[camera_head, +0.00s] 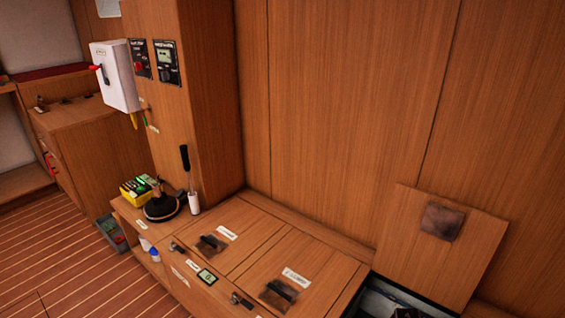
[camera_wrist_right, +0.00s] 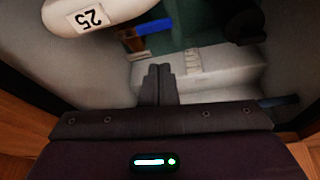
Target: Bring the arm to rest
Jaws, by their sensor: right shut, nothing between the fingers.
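My right gripper (camera_wrist_right: 158,84) shows in the right wrist view. Its two dark fingers are together with nothing between them. It points into a grey-walled space with wooden edges at both sides. A white rounded object marked 25 (camera_wrist_right: 90,17) lies at the upper left of that view, apart from the fingers. A pale stepped block (camera_wrist_right: 215,75) is beyond and to the right of the fingertips. Neither arm shows in the head view, and my left gripper is not in view.
In the head view, a raised wooden lid (camera_head: 480,250) leans on the wall behind an open compartment at the lower right. Two closed lids (camera_head: 255,262) lie beside it. A black-based tool (camera_head: 162,208) and yellow box (camera_head: 135,188) stand at the bench's left end. A blue piece (camera_wrist_right: 154,27) shows in the wrist view.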

